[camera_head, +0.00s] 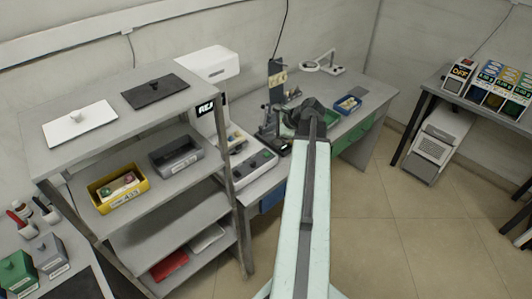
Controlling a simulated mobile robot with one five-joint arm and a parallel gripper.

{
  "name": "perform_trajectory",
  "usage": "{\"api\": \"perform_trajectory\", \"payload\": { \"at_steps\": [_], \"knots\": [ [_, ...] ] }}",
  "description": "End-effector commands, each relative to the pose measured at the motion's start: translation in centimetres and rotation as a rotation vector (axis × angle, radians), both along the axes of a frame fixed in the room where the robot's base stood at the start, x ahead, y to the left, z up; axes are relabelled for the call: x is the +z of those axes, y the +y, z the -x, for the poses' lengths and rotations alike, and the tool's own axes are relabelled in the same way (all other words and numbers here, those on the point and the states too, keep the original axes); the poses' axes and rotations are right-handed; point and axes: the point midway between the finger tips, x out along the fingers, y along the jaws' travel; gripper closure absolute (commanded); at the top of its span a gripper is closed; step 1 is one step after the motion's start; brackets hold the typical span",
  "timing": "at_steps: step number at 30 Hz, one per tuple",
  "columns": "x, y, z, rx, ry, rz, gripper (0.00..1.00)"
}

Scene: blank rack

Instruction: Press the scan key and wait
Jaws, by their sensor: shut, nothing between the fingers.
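A white machine (207,66) with a dark display reading "REA", the rest cut off by the shelf post, stands on the bench behind the rack. Its base carries a control panel (251,167) with several small keys; which one is the scan key is too small to tell. My pale green arm reaches up the middle of the view. My dark gripper (305,110) is at its far end, right of the panel and apart from it, close to a bench stand. It is shut and empty; its fingertips are hard to make out.
A grey rack (130,69) at left holds a yellow bin (118,202) and a grey bin (176,158). A drill-like stand (274,95) is beside my gripper. A blue tray (347,106) lies on the bench. Open floor (375,235) is at right.

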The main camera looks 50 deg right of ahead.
Motion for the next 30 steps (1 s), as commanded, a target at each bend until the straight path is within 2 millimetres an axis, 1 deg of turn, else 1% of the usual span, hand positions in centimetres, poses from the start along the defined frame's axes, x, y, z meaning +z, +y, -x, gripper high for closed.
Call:
{"api": "perform_trajectory", "payload": {
  "at_steps": [6,11,14,24,27,30],
  "knots": [
    [-0.1,-0.4,0.4,-0.008,0.0,0.0,1.0],
    [-1.1,-0.6,0.5,-0.01,0.0,0.0,1.0],
    [-2.3,-0.6,0.5,-0.012,0.0,0.0,1.0],
    [-7.4,-0.7,0.6,-0.012,0.0,-0.001,1.0],
    [-8.5,-0.7,0.6,-0.012,0.0,-0.001,1.0],
    [-9.0,-0.7,0.6,-0.012,0.0,-0.001,1.0]
  ]
}}
